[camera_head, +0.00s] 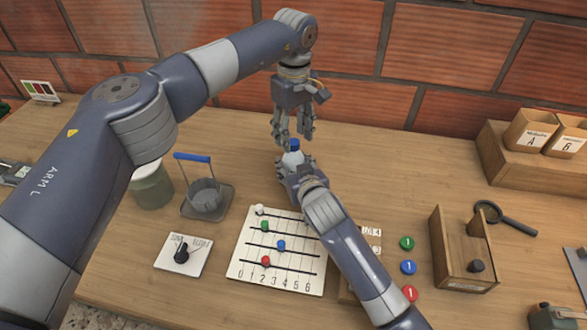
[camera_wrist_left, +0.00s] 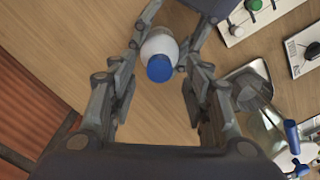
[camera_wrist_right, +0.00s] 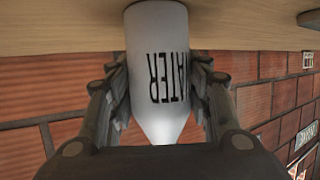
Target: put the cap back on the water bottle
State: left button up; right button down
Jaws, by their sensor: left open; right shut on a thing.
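The white water bottle (camera_head: 291,160) stands upright on the table, with its lettering visible in the right wrist view (camera_wrist_right: 158,70). The blue cap (camera_head: 294,145) appears at the bottle's top; the left wrist view shows the cap (camera_wrist_left: 159,69) over the white bottle, but whether it is fully seated I cannot tell. My right gripper (camera_head: 292,168) is shut around the bottle's body. My left gripper (camera_head: 307,136) is open, pointing down just above the cap, its fingers apart on either side and not clearly touching it. The cap is hidden in the right wrist view.
A bead board (camera_head: 240,272), a dial card (camera_head: 170,262) and a blue-handled holder (camera_head: 208,200) lie to the left. A wooden box (camera_head: 440,250), coloured tokens and a magnifying glass (camera_head: 520,223) lie to the right. The brick wall is close behind.

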jog(key=shift+f, duration=0.1)
pick_arm(q)
notch_tip(320, 180, up, 11)
jog(key=shift+f, duration=0.2)
pick_arm(e)
jog(key=c, duration=0.7)
grip_release()
jog(key=shift+c, duration=0.2)
jog(key=v, duration=1.2)
pick_arm(q)
jog(key=shift+s+f, duration=0.1)
